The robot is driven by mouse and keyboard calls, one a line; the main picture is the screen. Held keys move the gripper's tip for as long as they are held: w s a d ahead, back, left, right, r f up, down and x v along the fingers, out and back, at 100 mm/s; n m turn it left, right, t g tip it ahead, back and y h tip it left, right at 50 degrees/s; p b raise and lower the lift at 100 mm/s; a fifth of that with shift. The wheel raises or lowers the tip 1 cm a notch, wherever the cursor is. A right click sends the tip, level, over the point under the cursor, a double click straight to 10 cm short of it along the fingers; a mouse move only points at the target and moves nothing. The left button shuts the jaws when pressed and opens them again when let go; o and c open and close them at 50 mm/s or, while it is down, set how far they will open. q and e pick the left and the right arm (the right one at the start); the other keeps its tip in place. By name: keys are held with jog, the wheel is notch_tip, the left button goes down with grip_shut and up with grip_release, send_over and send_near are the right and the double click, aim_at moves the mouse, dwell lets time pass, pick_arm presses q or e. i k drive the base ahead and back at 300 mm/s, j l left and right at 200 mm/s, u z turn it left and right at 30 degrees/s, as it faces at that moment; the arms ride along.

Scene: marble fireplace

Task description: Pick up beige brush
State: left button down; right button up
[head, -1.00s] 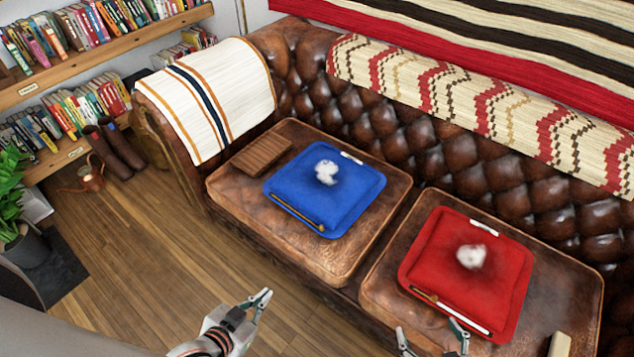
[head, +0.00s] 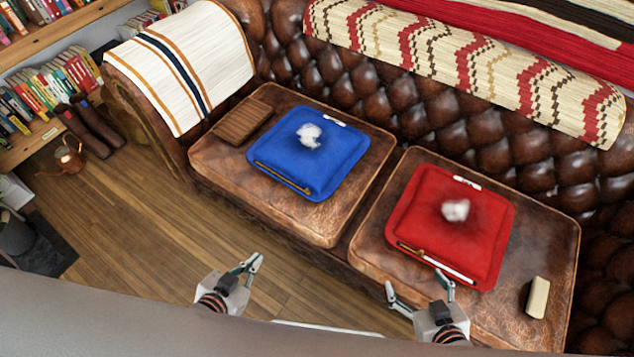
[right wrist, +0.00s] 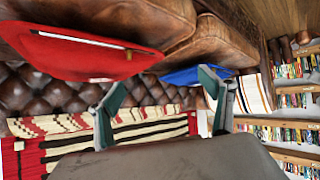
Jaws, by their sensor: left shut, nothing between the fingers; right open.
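The beige brush (head: 537,297) is a small pale block lying on the right leather seat, right of the red cushion (head: 400,215). It does not show in the right wrist view. My right gripper (head: 418,283) is open and empty, in front of the red cushion and well left of the beige brush. Its two spread fingers also show in the right wrist view (right wrist: 162,95). My left gripper (head: 254,262) is shut and empty, over the floor in front of the left seat.
A blue cushion (head: 345,165) and a brown slatted block (head: 242,121) lie on the left seat. White tufts and thin sticks lie on both cushions. The sofa's tufted backrest (head: 400,110) rises behind. Wooden floor (head: 130,230) is open at the left.

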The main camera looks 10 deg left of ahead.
aim_at(536, 300)
jog(key=z, duration=1.9)
jog(key=u, duration=1.7)
jog(key=z, duration=1.65)
jog(key=l+u, duration=0.1)
jog(key=i+l, duration=0.05)
